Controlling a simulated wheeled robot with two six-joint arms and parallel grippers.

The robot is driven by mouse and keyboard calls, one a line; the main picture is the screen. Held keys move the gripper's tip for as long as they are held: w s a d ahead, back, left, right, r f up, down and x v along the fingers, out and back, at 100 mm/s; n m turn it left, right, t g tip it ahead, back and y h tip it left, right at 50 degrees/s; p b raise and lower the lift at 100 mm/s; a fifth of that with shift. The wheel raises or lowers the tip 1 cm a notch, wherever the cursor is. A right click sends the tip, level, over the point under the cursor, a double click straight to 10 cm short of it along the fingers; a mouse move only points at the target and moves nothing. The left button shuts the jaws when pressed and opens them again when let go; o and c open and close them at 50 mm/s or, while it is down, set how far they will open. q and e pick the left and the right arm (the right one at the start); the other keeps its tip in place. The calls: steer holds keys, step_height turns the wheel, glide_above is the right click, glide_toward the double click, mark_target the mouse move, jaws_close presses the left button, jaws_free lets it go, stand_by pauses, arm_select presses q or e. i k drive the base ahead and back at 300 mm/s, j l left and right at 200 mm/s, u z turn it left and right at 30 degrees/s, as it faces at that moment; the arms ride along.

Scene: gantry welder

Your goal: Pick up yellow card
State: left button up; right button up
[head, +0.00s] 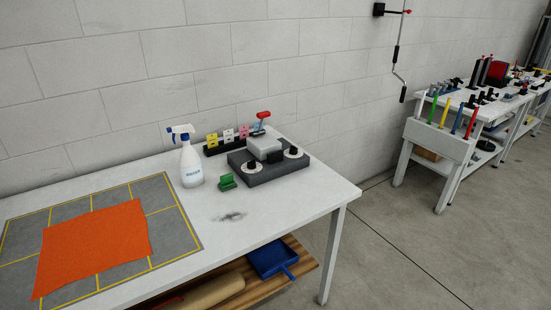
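A yellow card (212,139) stands upright at the left end of a black card holder (222,147) near the back of the white table, by the wall. White and pink cards stand to its right in the same holder. A spray bottle (191,163) stands in front and to the left of the holder, close to the yellow card. Neither of my grippers is in the head view.
A dark block with knobs and a red-handled part (268,163) sits right of the holder. A green piece (227,182) lies in front. An orange cloth (93,246) lies on a grey mat (174,228). The table's front right is clear except a dark smudge.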

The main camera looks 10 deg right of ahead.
mark_target(212, 139)
steer(key=i+l+z, duration=0.65)
steer(key=z, duration=0.2)
steer(key=i+l+z, duration=0.3)
steer(key=z, duration=0.15)
steer(key=i+l+z, duration=0.1)
steer(key=i+z, duration=0.6)
steer(key=z, duration=0.15)
steer(key=i+u, duration=0.2)
steer(key=i, duration=0.35)
steer(key=i+l+u, duration=0.2)
steer(key=i, duration=0.35)
steer(key=i+l+u, duration=0.2)
steer(key=i, duration=0.35)
steer(key=i+u, duration=0.2)
steer(key=u, duration=0.25)
steer(key=i+u, duration=0.2)
steer(key=u, duration=0.3)
steer(key=i+u, duration=0.2)
steer(key=u, duration=0.25)
steer(key=i+l+u, duration=0.15)
steer(key=u, duration=0.35)
steer(key=i+u, duration=0.15)
steer(key=u, duration=0.3)
steer(key=i+l+u, duration=0.15)
steer(key=u, duration=0.35)
steer(key=i+l+u, duration=0.1)
steer(key=u, duration=0.35)
steer(key=i+l+u, duration=0.1)
steer(key=l+u, duration=0.2)
steer(key=u, duration=0.15)
